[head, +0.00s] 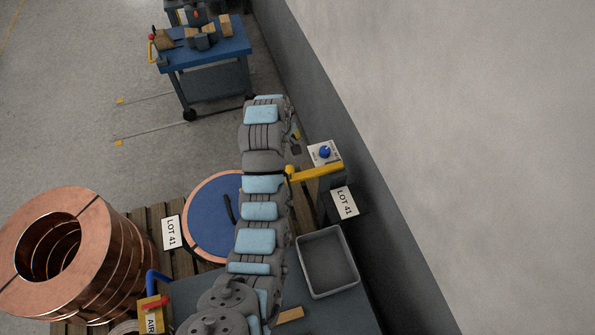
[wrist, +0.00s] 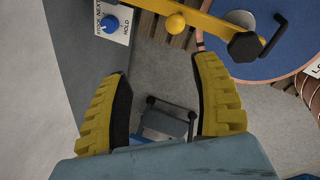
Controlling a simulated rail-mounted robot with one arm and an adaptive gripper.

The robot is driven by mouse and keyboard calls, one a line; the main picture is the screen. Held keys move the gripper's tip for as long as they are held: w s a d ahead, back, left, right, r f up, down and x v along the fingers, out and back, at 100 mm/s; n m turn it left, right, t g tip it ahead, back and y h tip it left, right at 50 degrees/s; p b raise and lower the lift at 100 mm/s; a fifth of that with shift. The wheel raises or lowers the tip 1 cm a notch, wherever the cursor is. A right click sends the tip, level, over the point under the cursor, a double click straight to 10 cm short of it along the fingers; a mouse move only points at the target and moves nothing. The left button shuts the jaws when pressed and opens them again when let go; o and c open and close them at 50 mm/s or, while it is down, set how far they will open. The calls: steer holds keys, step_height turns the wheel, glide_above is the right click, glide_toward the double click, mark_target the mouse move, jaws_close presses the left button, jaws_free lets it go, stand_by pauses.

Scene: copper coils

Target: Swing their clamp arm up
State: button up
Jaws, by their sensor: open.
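The yellow clamp arm (head: 317,172) reaches out from a grey post by the wall and lies about level, its tip near the edge of a flat coil with a blue top (head: 205,220). In the wrist view the clamp arm (wrist: 210,27) crosses the top, with a yellow ball (wrist: 175,24) and a black hexagonal knob (wrist: 244,46). My gripper (wrist: 162,68) is open, with nothing between its yellow, black-padded fingers. The clamp arm lies beyond the fingertips, apart from them in the picture. In the head view my arm hides part of the coil and most of the gripper.
A LOT 41 sign (head: 344,201) and grey bin (head: 327,262) are nearby. Stacked copper coils (head: 85,225) stand left. A blue cart (head: 205,55) is farther back; the wall bounds the right.

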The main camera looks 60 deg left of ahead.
steer(key=s, duration=0.2)
glide_toward(289, 167)
steer(key=shift+n+g+h, duration=0.3)
steer(key=shift+h, duration=0.1)
steer(key=shift+w+a+f, duration=0.25)
steer(key=shift+w+f, duration=0.05)
steer(key=shift+f, duration=0.95)
steer(key=shift+w+a+f, duration=0.2)
steer(key=shift+w+f, duration=0.1)
steer(key=shift+f, duration=1)
steer(key=shift+w+a+f, duration=0.25)
steer(key=shift+w+f, duration=0.05)
steer(key=shift+f, duration=0.95)
steer(key=shift+w+f, duration=0.15)
steer(key=shift+f, duration=0.75)
steer(key=shift+w+f, duration=0.15)
steer(key=shift+f, duration=0.7)
jaws_close()
steer(key=shift+w, duration=0.1)
